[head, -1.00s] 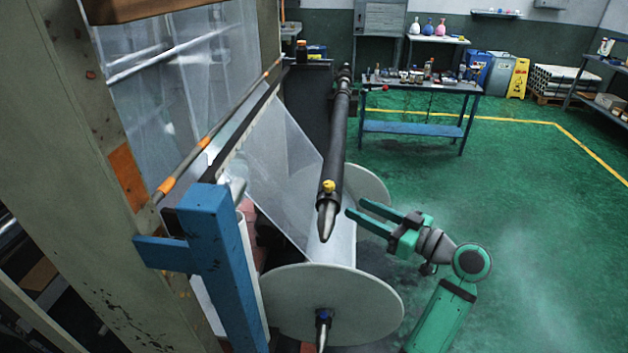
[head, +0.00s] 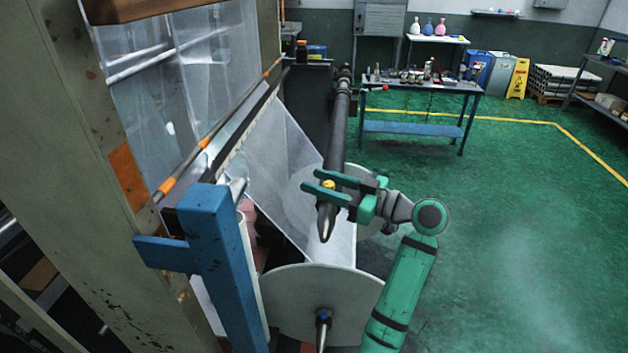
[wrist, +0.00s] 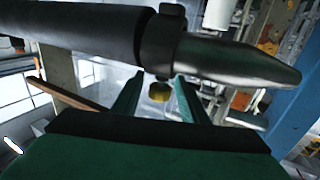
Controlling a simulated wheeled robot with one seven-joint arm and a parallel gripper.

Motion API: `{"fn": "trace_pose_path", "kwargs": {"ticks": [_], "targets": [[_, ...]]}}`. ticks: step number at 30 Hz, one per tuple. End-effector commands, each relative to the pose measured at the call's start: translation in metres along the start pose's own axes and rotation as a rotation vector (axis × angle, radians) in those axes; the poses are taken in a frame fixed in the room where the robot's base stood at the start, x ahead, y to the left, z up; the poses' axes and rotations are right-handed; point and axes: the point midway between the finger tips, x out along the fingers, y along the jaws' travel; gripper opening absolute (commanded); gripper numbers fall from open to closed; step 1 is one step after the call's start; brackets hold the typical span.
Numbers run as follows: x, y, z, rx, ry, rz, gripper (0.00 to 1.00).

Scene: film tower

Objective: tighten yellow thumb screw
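The yellow thumb screw (head: 328,184) sits on the collar near the pointed end of the dark shaft (head: 335,130). In the wrist view the screw (wrist: 159,92) hangs just below the collar (wrist: 160,42), between my two fingers. My gripper (head: 318,182) is open, its green fingers reaching from the right to either side of the screw in the head view. The wrist view shows a gap between the screw and each finger (wrist: 158,95). The shaft's tapered tip (head: 327,220) sticks out toward the camera.
A film roll with large pale round flanges (head: 325,300) stands below the shaft. A blue post (head: 222,260) stands to the left, beside the machine frame. A workbench (head: 420,88) is farther back. The green floor on the right is clear.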

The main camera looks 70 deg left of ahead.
Motion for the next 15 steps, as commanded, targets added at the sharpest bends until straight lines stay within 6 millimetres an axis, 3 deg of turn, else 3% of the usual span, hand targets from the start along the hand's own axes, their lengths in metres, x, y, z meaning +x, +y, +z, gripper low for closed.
{"fn": "trace_pose_path", "kwargs": {"ticks": [6, 15], "targets": [[0.016, 0.000, 0.000, 0.000, 0.000, 0.001, 0.40], [0.017, 0.000, 0.000, 0.000, 0.000, 0.001, 0.40]]}}
